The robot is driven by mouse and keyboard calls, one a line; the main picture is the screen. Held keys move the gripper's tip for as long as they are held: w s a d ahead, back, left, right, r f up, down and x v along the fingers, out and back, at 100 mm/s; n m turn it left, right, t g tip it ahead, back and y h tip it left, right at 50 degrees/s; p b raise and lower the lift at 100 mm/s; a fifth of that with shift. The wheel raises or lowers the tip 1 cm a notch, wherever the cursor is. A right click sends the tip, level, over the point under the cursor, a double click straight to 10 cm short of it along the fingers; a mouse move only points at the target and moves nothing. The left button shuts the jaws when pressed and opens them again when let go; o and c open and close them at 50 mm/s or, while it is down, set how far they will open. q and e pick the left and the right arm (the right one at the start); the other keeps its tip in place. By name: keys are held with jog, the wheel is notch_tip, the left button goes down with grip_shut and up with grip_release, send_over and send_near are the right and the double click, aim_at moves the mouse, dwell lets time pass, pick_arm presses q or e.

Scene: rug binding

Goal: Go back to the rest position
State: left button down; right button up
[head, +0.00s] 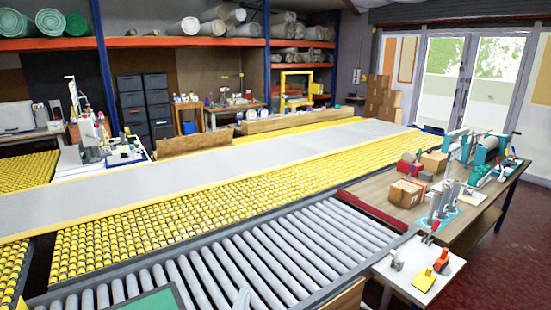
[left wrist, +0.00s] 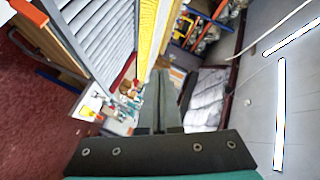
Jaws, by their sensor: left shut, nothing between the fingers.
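My left gripper (left wrist: 158,100) shows in the left wrist view with its two dark fingers together and nothing between them. My right gripper is in neither view.
Yellow roller tables (head: 150,222) carry a long grey rug strip (head: 230,165). At the right stands a wooden workbench (head: 470,215) with a cardboard box (head: 407,192) and tools. A small white table (head: 415,275) holds a yellow item (head: 424,280). Red floor (head: 515,265) is clear at the far right.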

pick_arm(q)
jog(key=s+a+f+n+g+y, duration=0.3)
jog(key=s+a+f+n+g, duration=0.4)
jog(key=s, duration=0.4)
jog(key=s+a+f+n+g+h, duration=0.25)
jog(key=s+n+g, duration=0.2)
jog(key=s, duration=1.15)
notch_tip(320, 180, down, 30)
jog(key=s+f+g+b, duration=0.1)
jog(key=g+b, duration=0.1)
jog(key=b, duration=0.8)
jog(key=s+a+f+b, duration=0.1)
jog(key=s+f+b, duration=0.4)
jog(key=s+f, duration=0.3)
jog(key=s+a+f+g+b, duration=0.1)
jog(key=s+f+b, duration=0.4)
jog(key=f, duration=1.1)
jog(key=s+y, duration=0.1)
jog(key=s, duration=0.2)
jog(key=shift+a+f, duration=0.4)
jog(key=shift+m, duration=0.25)
